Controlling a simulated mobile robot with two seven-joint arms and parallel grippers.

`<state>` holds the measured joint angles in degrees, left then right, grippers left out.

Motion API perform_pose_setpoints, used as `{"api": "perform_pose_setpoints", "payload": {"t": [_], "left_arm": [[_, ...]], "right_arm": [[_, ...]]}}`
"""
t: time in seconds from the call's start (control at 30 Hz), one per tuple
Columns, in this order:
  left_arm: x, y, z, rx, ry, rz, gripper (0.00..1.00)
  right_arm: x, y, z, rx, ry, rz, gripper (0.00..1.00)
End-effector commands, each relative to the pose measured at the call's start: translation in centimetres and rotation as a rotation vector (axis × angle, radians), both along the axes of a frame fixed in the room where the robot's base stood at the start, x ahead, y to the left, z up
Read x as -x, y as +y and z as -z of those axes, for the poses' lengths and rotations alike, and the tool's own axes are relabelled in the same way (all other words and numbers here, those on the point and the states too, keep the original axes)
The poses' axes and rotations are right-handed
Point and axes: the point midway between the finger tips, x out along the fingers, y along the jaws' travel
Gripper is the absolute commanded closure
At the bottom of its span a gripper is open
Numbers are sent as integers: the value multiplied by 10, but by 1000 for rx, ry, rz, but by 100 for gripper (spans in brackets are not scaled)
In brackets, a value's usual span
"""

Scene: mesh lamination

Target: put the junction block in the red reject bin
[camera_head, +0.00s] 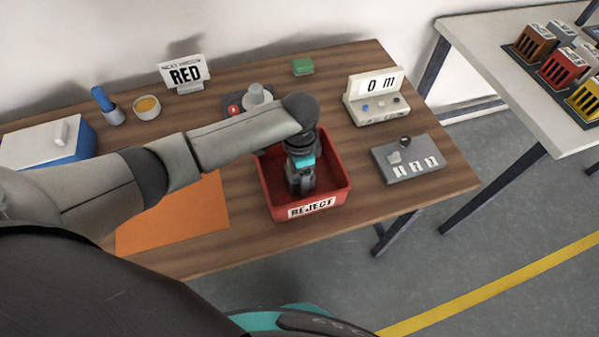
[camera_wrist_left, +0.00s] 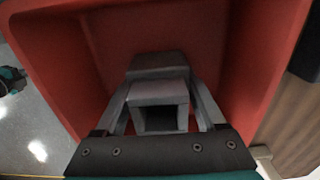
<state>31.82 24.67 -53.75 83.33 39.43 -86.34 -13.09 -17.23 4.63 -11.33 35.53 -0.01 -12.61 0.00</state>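The red reject bin (camera_head: 336,197) stands on the wooden table, with a REJECT label on its front. My left gripper (camera_head: 302,188) points down into it. In the left wrist view my left gripper (camera_wrist_left: 158,90) is shut on a grey block with a dark hollow, which I take to be the junction block (camera_wrist_left: 158,92). The block is over the inside of the bin (camera_wrist_left: 80,70), whose red walls surround it. Whether it touches the floor of the bin I cannot tell. In the head view the gripper mostly hides the block. My right gripper is not in view.
An orange mat (camera_head: 175,222) lies left of the bin. A grey panel (camera_head: 409,160) and a white display box (camera_head: 376,97) are to its right. My left arm hides some of the table.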

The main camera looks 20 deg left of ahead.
Motion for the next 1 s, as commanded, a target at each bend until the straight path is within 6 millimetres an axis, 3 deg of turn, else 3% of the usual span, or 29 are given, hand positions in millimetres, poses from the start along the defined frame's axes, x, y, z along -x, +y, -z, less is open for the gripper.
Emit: {"api": "perform_pose_setpoints", "payload": {"t": [0.03, 0.23, 0.57, 0.67, 1.0], "left_arm": [[0, 0, 0, 0, 0, 0, 23], [0, 0, 0, 0, 0, 0, 1], [0, 0, -5, 0, -1, 1, 0], [-1, 0, -19, 1, -3, 0, 0], [-1, 0, -92, 1, -3, 1, 0]], "right_arm": [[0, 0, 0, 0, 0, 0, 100], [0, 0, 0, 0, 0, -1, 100], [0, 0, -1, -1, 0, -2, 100], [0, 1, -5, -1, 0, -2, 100], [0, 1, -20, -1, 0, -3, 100]]}}
